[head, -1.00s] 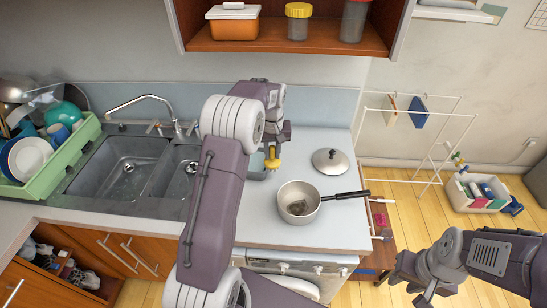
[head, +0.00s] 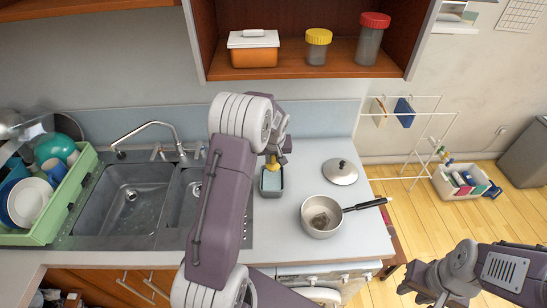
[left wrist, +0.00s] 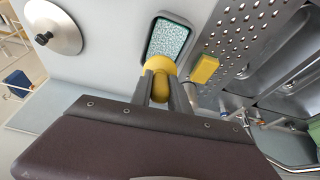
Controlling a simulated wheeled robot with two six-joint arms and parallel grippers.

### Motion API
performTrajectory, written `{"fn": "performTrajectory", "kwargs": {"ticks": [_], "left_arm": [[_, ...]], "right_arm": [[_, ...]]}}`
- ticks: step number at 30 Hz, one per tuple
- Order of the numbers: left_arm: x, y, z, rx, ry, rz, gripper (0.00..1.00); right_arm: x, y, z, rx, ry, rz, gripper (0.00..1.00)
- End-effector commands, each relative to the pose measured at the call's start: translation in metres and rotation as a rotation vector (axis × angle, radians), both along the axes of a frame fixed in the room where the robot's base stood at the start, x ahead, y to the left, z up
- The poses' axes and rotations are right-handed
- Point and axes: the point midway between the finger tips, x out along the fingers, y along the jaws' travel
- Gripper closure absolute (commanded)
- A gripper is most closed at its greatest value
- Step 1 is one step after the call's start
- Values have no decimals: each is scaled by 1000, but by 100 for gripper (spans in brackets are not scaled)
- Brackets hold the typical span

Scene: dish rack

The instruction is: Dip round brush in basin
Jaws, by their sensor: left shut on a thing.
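My left gripper (head: 279,150) is shut on the round yellow brush (head: 272,164), which points downward. The brush also shows between the fingers in the left wrist view (left wrist: 159,66). A small grey basin (head: 272,195) with pale blue water stands on the counter right of the sink. In the head view the brush overlaps the basin's far end. In the left wrist view it overlaps the near rim of the basin (left wrist: 149,40). I cannot tell whether the brush touches the water. My right gripper (head: 412,290) is low at the right, away from the counter; its fingers are unclear.
A dirty pot (head: 320,217) and a lid (head: 340,172) stand right of the basin. A yellow sponge (left wrist: 204,69) lies on the perforated drainboard. The double sink (head: 130,205) and green dish rack (head: 70,195) are left. A shelf (head: 300,70) hangs above.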

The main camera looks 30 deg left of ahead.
Motion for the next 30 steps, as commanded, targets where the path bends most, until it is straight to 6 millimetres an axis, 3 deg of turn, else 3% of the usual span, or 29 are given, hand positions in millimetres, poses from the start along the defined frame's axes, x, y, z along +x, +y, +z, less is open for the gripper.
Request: {"fn": "performTrajectory", "kwargs": {"ticks": [8, 22, 30], "left_arm": [[0, 0, -12, 0, 1, 0, 100], [0, 0, -68, 0, 1, 0, 100], [0, 0, -75, 0, 1, 0, 100]], "right_arm": [[0, 0, -10, 0, 0, 0, 69], [0, 0, -55, 0, 0, 0, 69], [0, 0, -60, 0, 0, 0, 69]]}}
